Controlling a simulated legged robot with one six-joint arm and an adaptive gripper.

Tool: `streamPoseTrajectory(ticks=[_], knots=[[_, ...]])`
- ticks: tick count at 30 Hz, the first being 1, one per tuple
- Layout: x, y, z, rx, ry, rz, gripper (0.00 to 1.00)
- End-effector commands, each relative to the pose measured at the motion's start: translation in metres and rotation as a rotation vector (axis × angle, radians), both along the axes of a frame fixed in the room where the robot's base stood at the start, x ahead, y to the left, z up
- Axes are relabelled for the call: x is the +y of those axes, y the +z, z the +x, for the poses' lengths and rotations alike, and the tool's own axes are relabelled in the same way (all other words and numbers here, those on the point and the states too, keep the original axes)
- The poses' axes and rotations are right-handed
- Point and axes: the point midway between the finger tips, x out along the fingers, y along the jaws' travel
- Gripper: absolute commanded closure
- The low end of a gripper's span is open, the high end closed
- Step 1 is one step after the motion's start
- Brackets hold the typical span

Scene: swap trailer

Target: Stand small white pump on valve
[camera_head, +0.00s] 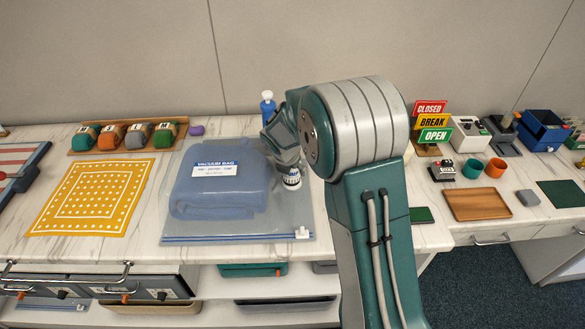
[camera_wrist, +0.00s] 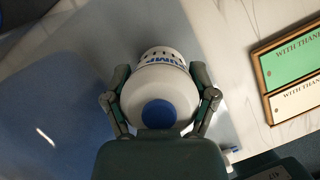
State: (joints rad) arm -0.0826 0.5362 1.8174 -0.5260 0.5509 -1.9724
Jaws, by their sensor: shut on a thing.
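The small white pump (camera_wrist: 160,90) is between the two fingers of my gripper (camera_wrist: 161,78) in the wrist view. It has a blue round end facing the camera and blue lettering on its side. In the head view, the pump's lower end (camera_head: 291,180) shows below my gripper (camera_head: 288,163), over the right part of the vacuum bag (camera_head: 225,198). The bag is clear, lies flat and holds a folded blue item. I cannot make out the valve; the pump or my arm may hide it. Whether the pump touches the bag is unclear.
A blue bottle with a white top (camera_head: 267,108) stands behind the bag. A yellow patterned cloth (camera_head: 93,197) lies to the left. On the right are signs (camera_head: 432,121), an orange cup (camera_head: 496,167) and a wooden tray (camera_head: 477,204). My arm hides the counter's middle.

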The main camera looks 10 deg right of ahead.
Motion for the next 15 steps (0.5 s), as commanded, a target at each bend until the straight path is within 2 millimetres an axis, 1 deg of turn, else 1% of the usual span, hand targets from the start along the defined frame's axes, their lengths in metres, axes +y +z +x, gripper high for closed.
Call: streamPoseTrajectory(ticks=[7, 8, 9, 10, 15], knots=[[0.0001, -0.0003, 0.0002, -0.001, 0.0, 0.0, 0.87], [0.0001, -0.001, 0.0, -0.001, 0.0, 0.0, 0.21], [0.0, -0.0006, 0.0001, -0.001, 0.0, 0.0, 0.04], [0.0, -0.0006, 0.0001, -0.001, 0.0, 0.0, 0.0], [0.0, -0.0006, 0.0001, -0.001, 0.0, 0.0, 0.0]])
